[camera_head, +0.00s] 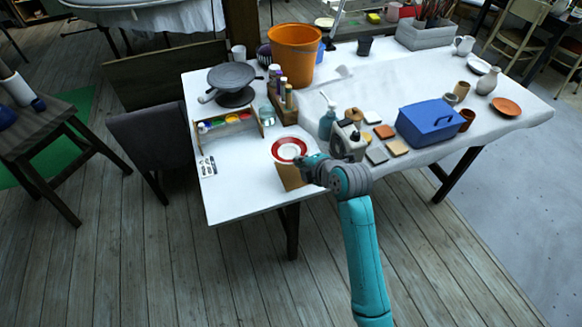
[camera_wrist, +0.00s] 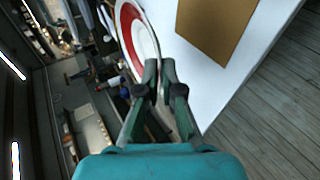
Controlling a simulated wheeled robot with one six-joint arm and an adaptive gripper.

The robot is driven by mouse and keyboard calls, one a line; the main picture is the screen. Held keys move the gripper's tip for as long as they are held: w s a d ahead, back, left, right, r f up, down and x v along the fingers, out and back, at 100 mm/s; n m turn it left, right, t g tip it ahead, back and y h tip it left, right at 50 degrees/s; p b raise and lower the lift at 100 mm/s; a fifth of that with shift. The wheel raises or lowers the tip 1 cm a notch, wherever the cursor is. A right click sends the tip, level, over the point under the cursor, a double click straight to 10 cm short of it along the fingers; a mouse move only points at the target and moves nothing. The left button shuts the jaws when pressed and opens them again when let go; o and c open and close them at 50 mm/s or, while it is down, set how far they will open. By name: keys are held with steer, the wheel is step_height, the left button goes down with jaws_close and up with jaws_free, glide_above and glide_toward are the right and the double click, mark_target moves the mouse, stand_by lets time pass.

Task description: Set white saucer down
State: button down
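The white saucer (camera_head: 289,149) has a broad red ring around a white centre. In the head view it shows over the near left part of the white table (camera_head: 237,180), beside a brown square (camera_head: 291,177). My gripper (camera_head: 309,163) is at its near right edge. In the wrist view the saucer (camera_wrist: 141,38) is at upper left, with its rim at my fingertips (camera_wrist: 158,70). The fingers are nearly together, closed on the rim. Part of the rim is hidden by the fingers. I cannot tell the gap between saucer and table.
A paint rack (camera_head: 228,121) and banding wheel (camera_head: 233,82) stand behind left. A spray bottle (camera_head: 327,120), a grey device (camera_head: 348,141), several tiles and a blue box (camera_head: 430,122) are to the right. The table's front left area is mostly clear.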

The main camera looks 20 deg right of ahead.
step_height(320, 180, down, 10)
steer(key=shift+r, duration=0.25)
steer(key=c, duration=1.6)
jaws_free()
steer(key=v, duration=1.2)
